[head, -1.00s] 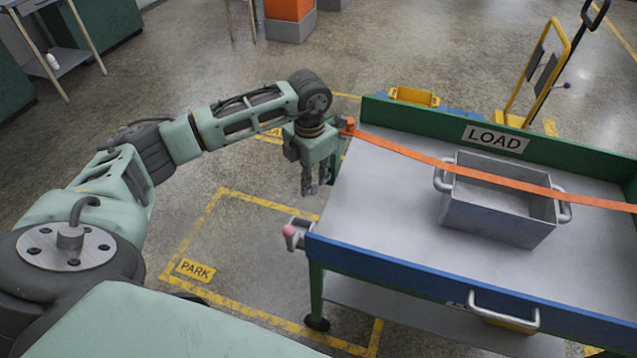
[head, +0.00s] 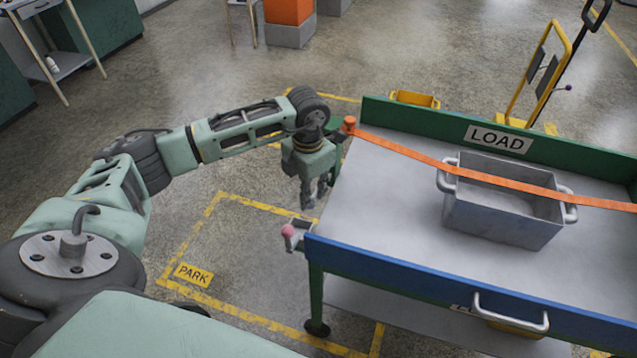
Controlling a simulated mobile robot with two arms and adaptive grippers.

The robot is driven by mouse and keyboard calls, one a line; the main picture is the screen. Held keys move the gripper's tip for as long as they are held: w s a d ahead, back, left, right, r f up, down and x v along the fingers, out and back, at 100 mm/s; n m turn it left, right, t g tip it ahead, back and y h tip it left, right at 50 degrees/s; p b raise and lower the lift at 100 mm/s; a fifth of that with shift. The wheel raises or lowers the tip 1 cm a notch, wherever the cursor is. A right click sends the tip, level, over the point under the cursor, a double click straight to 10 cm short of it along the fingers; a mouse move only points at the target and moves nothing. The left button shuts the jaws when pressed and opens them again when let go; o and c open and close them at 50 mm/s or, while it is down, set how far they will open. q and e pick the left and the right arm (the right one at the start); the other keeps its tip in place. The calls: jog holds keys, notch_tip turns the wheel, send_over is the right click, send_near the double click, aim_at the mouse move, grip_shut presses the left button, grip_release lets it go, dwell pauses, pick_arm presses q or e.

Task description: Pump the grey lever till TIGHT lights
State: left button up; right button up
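My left gripper (head: 315,194) hangs fingers down just off the left side of the cart. Its two fingers look a little apart, with nothing seen between them. A small grey fitting (head: 298,234) with a pink knob (head: 287,231) sits at the cart's near left corner, below and apart from the fingers; I cannot tell whether it is the grey lever. An orange strap (head: 430,160) runs from an orange-red post (head: 349,125) across the cart and over a grey metal bin (head: 500,222). No lit TIGHT sign shows. My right gripper is out of view.
The cart's grey top (head: 385,210) has a green back wall with a LOAD sign (head: 498,139) and a blue front edge. Yellow floor lines and a PARK label (head: 194,274) lie left of it. A yellow hand truck (head: 541,75) stands behind.

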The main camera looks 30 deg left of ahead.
pick_arm(q)
jog(key=shift+s+d+f+b, duration=0.15)
jog(key=shift+f+b, duration=0.25)
jog(key=shift+f, duration=0.5)
jog(key=shift+s+f+b, duration=0.1)
jog(key=shift+f+b, duration=0.85)
jog(key=shift+f, duration=0.1)
jog(key=shift+w+r+p, duration=0.15)
jog(key=shift+r+p, duration=0.75)
jog(key=shift+r, duration=0.55)
jog(key=shift+w+r+p, duration=0.1)
jog(key=shift+r+p, duration=0.8)
jog(key=shift+r, duration=0.5)
jog(key=shift+w+a+r+p, duration=0.1)
jog(key=shift+w+r+p, duration=0.2)
jog(key=shift+r, duration=0.4)
jog(key=shift+w+a+r+p, duration=0.15)
jog(key=shift+w+r+p, duration=0.15)
jog(key=shift+r, duration=0.35)
jog(key=shift+w+a+r+p, duration=0.1)
jog(key=shift+w+r+p, duration=0.2)
jog(key=shift+r, duration=0.4)
